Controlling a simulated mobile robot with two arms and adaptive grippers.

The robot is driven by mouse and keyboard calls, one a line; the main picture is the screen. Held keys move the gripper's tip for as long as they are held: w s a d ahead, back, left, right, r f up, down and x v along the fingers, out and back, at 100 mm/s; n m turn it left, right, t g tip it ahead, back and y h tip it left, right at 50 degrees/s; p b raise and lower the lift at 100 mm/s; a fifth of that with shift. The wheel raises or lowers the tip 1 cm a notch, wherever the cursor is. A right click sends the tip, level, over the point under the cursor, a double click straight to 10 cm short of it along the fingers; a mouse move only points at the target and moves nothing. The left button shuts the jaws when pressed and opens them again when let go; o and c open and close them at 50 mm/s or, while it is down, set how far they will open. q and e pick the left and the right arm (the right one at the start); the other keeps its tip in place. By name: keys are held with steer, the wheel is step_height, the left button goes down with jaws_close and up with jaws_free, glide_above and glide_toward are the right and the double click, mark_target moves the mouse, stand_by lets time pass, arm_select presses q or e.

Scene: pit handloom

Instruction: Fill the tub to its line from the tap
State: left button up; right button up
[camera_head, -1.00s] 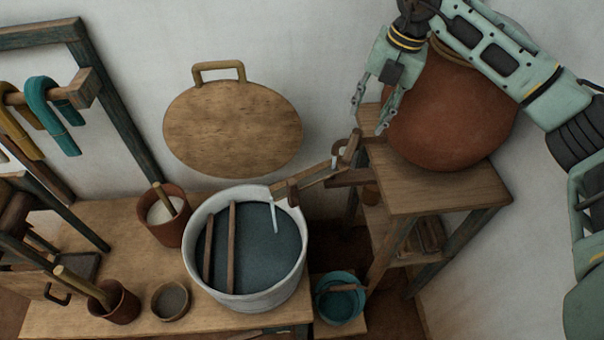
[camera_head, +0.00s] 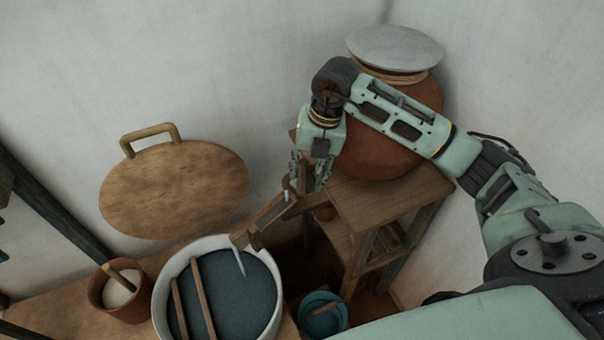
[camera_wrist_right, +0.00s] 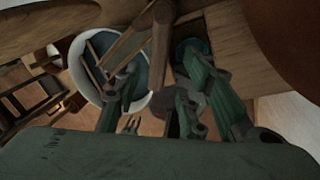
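The white tub (camera_head: 207,243) stands on the bench at the lower middle of the head view, its front edge cut off. It holds dark blue liquid (camera_head: 244,302) and two wooden slats lie across it. I cannot make out a fill line. The wooden tap (camera_head: 272,212) reaches from the clay jar (camera_head: 375,160) over the tub's rim, and a thin pale stream (camera_head: 239,262) falls from it into the tub. My right gripper (camera_head: 310,184) is at the jar end of the tap; its fingers (camera_wrist_right: 155,100) stand apart. Contact is unclear. My left gripper is out of view.
The jar, topped with a grey lid (camera_head: 395,47), stands on a wooden stand (camera_head: 390,200). A clay pot (camera_head: 122,297) stands left of the tub. A round wooden board (camera_head: 174,188) is against the wall.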

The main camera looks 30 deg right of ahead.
mark_target(303, 181)
steer(key=shift+w+a+f+p, duration=0.1)
steer(key=shift+a+f+p, duration=0.05)
steer(key=shift+f, duration=0.45)
steer(key=shift+w+a+f+p, duration=0.1)
steer(key=shift+a+f+p, duration=0.05)
steer(key=shift+f, duration=1)
steer(key=shift+w+a, duration=0.1)
steer(key=c, duration=0.6)
jaws_close()
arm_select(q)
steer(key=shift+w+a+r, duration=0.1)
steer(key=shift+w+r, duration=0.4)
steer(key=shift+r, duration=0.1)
